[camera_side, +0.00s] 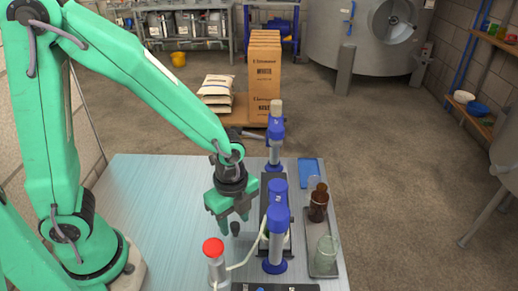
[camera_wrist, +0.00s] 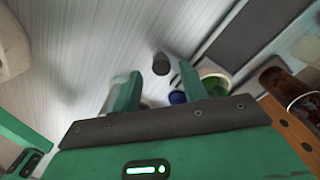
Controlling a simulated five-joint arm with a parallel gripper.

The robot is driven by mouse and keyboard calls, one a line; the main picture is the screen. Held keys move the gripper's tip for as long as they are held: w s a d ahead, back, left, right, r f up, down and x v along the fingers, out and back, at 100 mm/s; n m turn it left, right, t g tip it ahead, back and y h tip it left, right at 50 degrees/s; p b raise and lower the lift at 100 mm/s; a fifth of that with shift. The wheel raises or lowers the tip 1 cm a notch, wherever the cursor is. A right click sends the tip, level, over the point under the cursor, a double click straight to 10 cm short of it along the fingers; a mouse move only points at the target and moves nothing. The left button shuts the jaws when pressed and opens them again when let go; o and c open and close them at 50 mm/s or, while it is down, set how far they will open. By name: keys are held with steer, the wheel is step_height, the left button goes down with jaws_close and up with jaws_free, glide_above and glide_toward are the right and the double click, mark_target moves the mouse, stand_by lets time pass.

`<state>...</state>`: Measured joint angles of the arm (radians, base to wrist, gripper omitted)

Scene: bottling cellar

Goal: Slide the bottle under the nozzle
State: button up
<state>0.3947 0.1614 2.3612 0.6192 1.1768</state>
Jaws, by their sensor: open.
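My gripper (camera_side: 233,222) is open above the pale table, left of the blue-headed stands. A brown bottle (camera_side: 319,203) and a greenish glass jar (camera_side: 326,252) stand on a dark tray (camera_side: 311,227). Which bottle is meant is unclear.
A red-capped pale bottle (camera_side: 216,262) with a white tube stands at the front, close to my gripper. More blue-headed stands (camera_side: 275,145) line the table behind. A blue cloth (camera_side: 308,172) lies at the back right. The left table area is clear.

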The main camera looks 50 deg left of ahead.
steer(key=shift+r, duration=3.1)
steer(key=shift+r, duration=0.1)
steer(key=shift+a+r+n, duration=0.15)
steer(key=shift+a+n, duration=0.05)
steer(key=shift+n, duration=0.1)
steer(key=s+a+r+n+t, duration=0.2)
steer(key=a+r+n, duration=0.3)
steer(key=n, duration=0.3)
steer(key=s+a+r+n+t, duration=0.3)
steer(key=a+r+n, duration=0.3)
steer(key=n, duration=0.3)
steer(key=shift+s+a+r+t, duration=0.15)
steer(key=shift+s+r+t, duration=0.2)
steer(key=shift+r, duration=0.25)
steer(key=shift+o, duration=0.5)
